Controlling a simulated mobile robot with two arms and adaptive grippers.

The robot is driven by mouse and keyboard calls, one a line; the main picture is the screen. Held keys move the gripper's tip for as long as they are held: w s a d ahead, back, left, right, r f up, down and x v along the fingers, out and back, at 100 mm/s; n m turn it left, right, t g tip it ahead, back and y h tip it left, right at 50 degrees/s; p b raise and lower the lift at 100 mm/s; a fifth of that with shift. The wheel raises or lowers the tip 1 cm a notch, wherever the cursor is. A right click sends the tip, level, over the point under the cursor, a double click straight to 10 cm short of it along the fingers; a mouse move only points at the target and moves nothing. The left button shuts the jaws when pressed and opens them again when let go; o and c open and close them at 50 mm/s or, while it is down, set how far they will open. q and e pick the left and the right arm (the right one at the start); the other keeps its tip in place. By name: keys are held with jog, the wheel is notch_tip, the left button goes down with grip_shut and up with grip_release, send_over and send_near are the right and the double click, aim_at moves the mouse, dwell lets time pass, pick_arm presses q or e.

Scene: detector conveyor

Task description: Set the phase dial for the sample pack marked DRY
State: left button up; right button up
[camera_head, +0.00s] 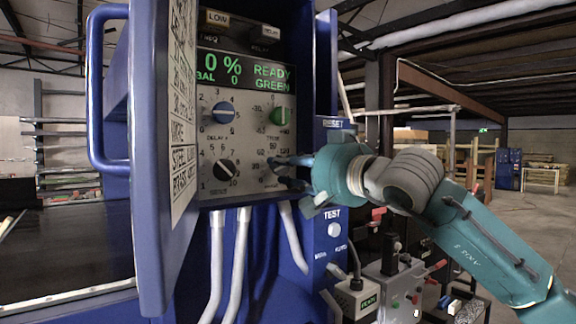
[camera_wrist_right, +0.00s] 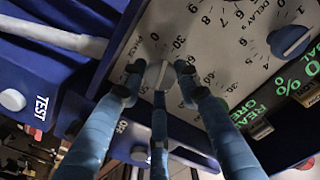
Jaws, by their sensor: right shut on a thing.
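My right gripper (camera_head: 281,172) reaches in from the right at the panel's lower right. Its blue fingers, also in the right wrist view (camera_wrist_right: 160,80), are shut around the dial. In the head view the fingers hide the dial, and its exact setting cannot be read. I see no sample pack marked DRY. My left gripper is out of view.
A blue dial (camera_head: 222,111), a green dial (camera_head: 281,115) and a black dial (camera_head: 223,169) sit close by. The display (camera_head: 245,72) reads 0 % and READY GREEN. An open blue door (camera_head: 150,200) with a printed chart stands left. Grey cables hang below.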

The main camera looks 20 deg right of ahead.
jog(key=shift+f+n, duration=0.1)
jog(key=shift+n, duration=1)
jog(key=o, duration=1.1)
jog(key=shift+o, duration=0.2)
jog(key=shift+s+d, duration=0.1)
jog(key=shift+s, duration=0.1)
jog(key=v, duration=1.1)
jog(key=shift+s, duration=0.25)
